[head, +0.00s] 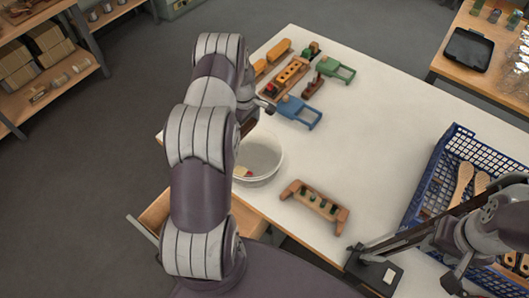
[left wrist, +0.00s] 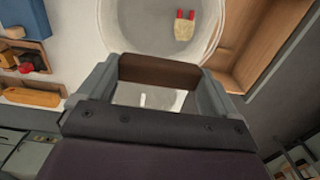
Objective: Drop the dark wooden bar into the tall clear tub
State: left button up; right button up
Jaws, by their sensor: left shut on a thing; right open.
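My left gripper (head: 254,118) is shut on the dark wooden bar (left wrist: 160,72), which spans between its two fingers in the left wrist view. In the head view the bar (head: 248,127) is mostly hidden by my left arm. The clear tub (head: 264,158) stands on the white table just below the gripper in the picture. Its rim (left wrist: 222,25) and inside also show behind the bar in the left wrist view. A cream and red piece (left wrist: 184,25) lies in the tub. My right gripper (head: 452,272) is at the lower right, open, partly hidden and apart from the bar.
Wooden toy-like pieces and a blue frame (head: 300,111) lie behind the tub. A wooden rack (head: 314,206) stands right of it. A blue crate (head: 440,172) with wooden brushes is at the right. An open wooden drawer (head: 155,212) is below the table's left edge. The table centre is clear.

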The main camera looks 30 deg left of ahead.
pick_arm(q)
notch_tip(320, 180, down, 6)
jog(key=b, duration=0.3)
jog(key=shift+s+r, duration=0.15)
jog(key=shift+a, duration=0.1)
jog(key=o, duration=0.7)
jog(key=shift+s, duration=0.1)
notch_tip(320, 180, up, 12)
jog(key=b, duration=0.4)
jog(key=shift+r, duration=0.4)
